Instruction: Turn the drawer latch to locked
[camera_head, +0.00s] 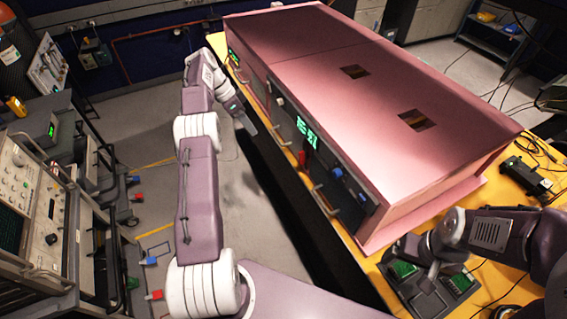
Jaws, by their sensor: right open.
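A pink cabinet (400,90) stands on a yellow bench. Its dark front panel (345,190) faces left and carries a green display (306,131), a small red part (302,158), blue knobs (337,172) and metal handles (325,200). I cannot tell which small part is the drawer latch or how it is turned. My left gripper (243,118) hangs left of the cabinet front, apart from it; its jaws are too small and edge-on to read. My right gripper (430,277) is open, pointing down over a grey device at the bench's near right, away from the front panel.
The grey device with green screens (460,283) sits on the yellow bench (376,268). A black box with cables (527,178) lies right of the cabinet. Instrument racks (30,205) stand at the left. The floor between racks and bench is open.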

